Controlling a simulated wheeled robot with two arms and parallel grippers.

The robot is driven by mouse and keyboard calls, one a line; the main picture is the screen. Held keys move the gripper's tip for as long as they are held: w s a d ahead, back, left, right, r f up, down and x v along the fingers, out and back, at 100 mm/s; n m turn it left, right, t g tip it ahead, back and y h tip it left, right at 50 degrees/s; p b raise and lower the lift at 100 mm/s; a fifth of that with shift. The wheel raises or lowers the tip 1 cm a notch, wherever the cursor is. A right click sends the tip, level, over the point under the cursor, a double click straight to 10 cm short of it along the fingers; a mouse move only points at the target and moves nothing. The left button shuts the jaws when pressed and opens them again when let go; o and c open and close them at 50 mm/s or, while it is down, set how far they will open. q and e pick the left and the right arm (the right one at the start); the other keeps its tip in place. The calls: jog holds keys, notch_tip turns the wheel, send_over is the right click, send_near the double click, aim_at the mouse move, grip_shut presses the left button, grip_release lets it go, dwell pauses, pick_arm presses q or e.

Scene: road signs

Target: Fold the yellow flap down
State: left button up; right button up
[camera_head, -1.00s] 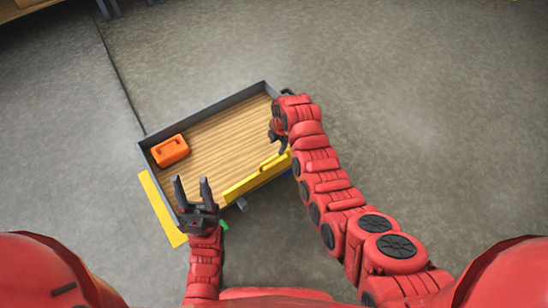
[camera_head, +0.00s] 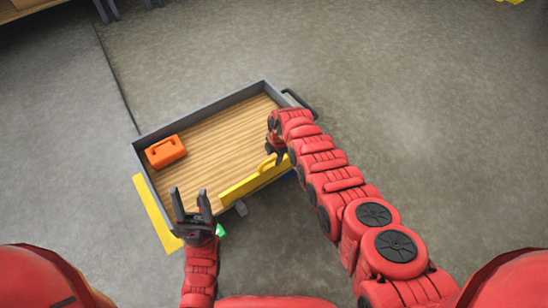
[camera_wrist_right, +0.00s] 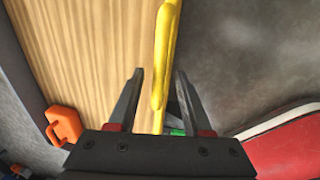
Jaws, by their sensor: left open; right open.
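The yellow flap (camera_head: 243,184) stands along the near edge of a grey cart (camera_head: 205,107) with a wooden bed. Its yellow edge (camera_wrist_right: 166,60) also shows in the right wrist view. My right gripper (camera_head: 275,150) is open at the flap's right end. In the right wrist view its fingers (camera_wrist_right: 159,76) lie on either side of the yellow edge; I cannot tell whether they touch it. My left gripper (camera_head: 189,192) is open and empty, fingers pointing up in the picture, at the cart's near left corner, left of the flap.
An orange toolbox (camera_head: 166,151) sits on the cart bed at the left. A dark handle (camera_head: 301,101) sticks out at the cart's right end. A yellow strip (camera_head: 157,212) lies along the cart's left side. The grey floor to the right is clear.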

jog(key=shift+c, duration=0.3)
grip_shut()
dwell(1.1)
